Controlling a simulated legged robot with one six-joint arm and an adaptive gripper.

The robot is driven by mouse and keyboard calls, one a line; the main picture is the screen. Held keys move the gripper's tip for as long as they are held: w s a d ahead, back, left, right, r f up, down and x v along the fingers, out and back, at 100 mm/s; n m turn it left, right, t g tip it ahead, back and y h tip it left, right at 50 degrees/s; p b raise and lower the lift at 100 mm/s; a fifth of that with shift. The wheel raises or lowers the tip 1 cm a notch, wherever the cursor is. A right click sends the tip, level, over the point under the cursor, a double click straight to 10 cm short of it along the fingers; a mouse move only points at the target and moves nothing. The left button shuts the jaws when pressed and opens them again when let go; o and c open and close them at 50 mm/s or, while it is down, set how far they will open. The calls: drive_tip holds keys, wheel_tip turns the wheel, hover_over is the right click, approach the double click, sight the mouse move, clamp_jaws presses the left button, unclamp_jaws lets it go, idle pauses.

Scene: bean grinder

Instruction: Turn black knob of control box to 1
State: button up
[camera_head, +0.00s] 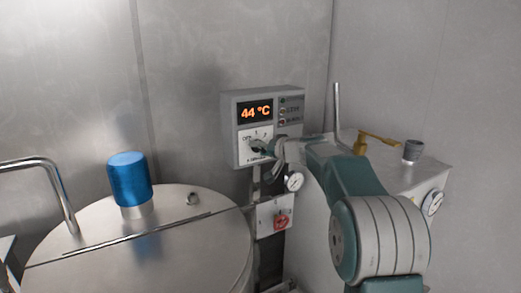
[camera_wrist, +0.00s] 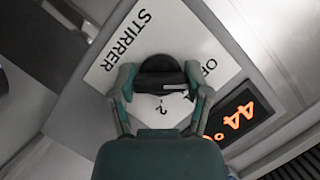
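The black knob (camera_wrist: 160,78) sits on this plate in the wrist view. A small white mark shows at its lower right; which position it points to is unclear. In the head view my gripper (camera_head: 262,147) partly covers the knob.
An orange display (camera_head: 255,112) reads 44 °C above the dial. A red switch (camera_head: 281,219) and a gauge (camera_head: 294,181) sit below the box. A steel vessel (camera_head: 190,255) with a blue cap (camera_head: 128,179) stands left. A white cabinet (camera_head: 432,170) is right.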

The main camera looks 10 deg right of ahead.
drive_tip(key=shift+d, duration=0.1)
drive_tip(key=m+y, duration=0.2)
drive_tip(key=m, duration=0.1)
drive_tip(key=shift+d+m+t, duration=0.1)
drive_tip(key=shift+m+t, duration=0.2)
drive_tip(key=shift+m, duration=0.1)
drive_tip(key=shift+f+m+t+y, duration=0.1)
drive_tip(key=shift+m+t+y, duration=0.35)
drive_tip(key=shift+m, duration=1.25)
drive_tip(key=shift+d, duration=0.1)
drive_tip(key=shift+f, duration=0.1)
drive_tip(key=o, duration=1.2)
drive_tip(key=shift+w, duration=0.1)
drive_tip(key=shift+c, duration=0.2)
drive_tip(key=shift+d, duration=0.2)
drive_tip(key=shift+a, duration=0.2)
